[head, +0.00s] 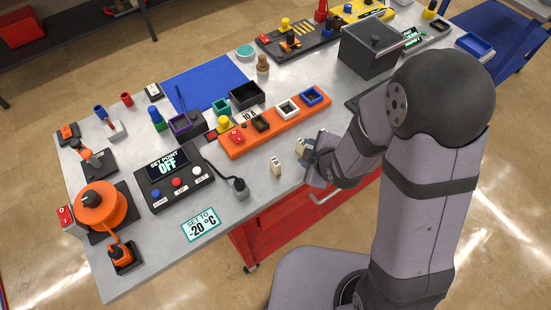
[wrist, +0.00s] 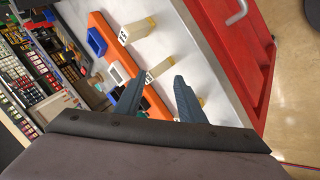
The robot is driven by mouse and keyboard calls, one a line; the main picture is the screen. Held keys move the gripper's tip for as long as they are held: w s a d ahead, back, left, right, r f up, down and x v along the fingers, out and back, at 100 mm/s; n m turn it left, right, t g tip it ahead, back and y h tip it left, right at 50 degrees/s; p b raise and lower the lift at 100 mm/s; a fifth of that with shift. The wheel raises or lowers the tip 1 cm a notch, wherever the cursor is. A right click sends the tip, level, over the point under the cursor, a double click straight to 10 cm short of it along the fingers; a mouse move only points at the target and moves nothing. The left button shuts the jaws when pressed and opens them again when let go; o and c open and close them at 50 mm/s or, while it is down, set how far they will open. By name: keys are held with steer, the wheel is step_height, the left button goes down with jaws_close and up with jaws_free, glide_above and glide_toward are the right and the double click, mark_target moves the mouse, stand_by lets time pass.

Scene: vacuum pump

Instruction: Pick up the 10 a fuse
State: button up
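Small cream fuses stand on the grey bench in front of the orange fuse block (head: 275,124), which carries a "10 A" label. One fuse (head: 276,166) stands apart to the left in the head view; another fuse (head: 301,147) is beside my gripper (head: 313,153). In the wrist view, my gripper (wrist: 160,80) is open, with its two dark fingers apart. A cream fuse (wrist: 161,67) shows between the fingertips. A second fuse (wrist: 138,30) stands beyond, and a third (wrist: 201,100) is partly hidden by the right finger. I cannot read which fuse is 10 A.
A black set-point controller (head: 173,180) reading OFF and its plug (head: 240,189) are to the left. A grey box (head: 369,50) stands behind my arm. A "-20 °C" card (head: 201,225) lies near the front edge, above the red cabinet (head: 290,226).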

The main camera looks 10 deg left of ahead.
mark_target(279, 163)
steer(key=a+r+n+y+p, duration=0.1)
steer(key=a, duration=0.2)
steer(key=s+a+r+n+t+y+p, duration=0.1)
steer(key=a+n+y, duration=0.1)
steer(key=a, duration=0.1)
steer(key=s+a+r+n+y+p, duration=0.1)
steer(key=a+n, duration=0.1)
steer(key=a, duration=0.1)
steer(key=shift+s+a+r+y+p, duration=0.15)
steer(key=shift+a+r+y+p, duration=0.1)
steer(key=shift+y+p, duration=0.15)
steer(key=shift+s+f+m+t, duration=0.2)
steer(key=shift+f+m+t, duration=0.2)
steer(key=shift+m, duration=0.4)
steer(key=m, duration=0.1)
steer(key=f+m, duration=0.1)
steer(key=m, duration=0.1)
steer(key=shift+s+d, duration=0.4)
steer(key=m, duration=0.2)
steer(key=d+f+m, duration=0.1)
steer(key=shift+s+m, duration=0.3)
steer(key=shift+m, duration=0.1)
steer(key=m, duration=0.2)
steer(key=d+f+m, duration=0.1)
steer(key=m, duration=0.1)
steer(key=s+d+m+t, duration=0.1)
steer(key=m, duration=0.1)
steer(key=shift+f, duration=0.35)
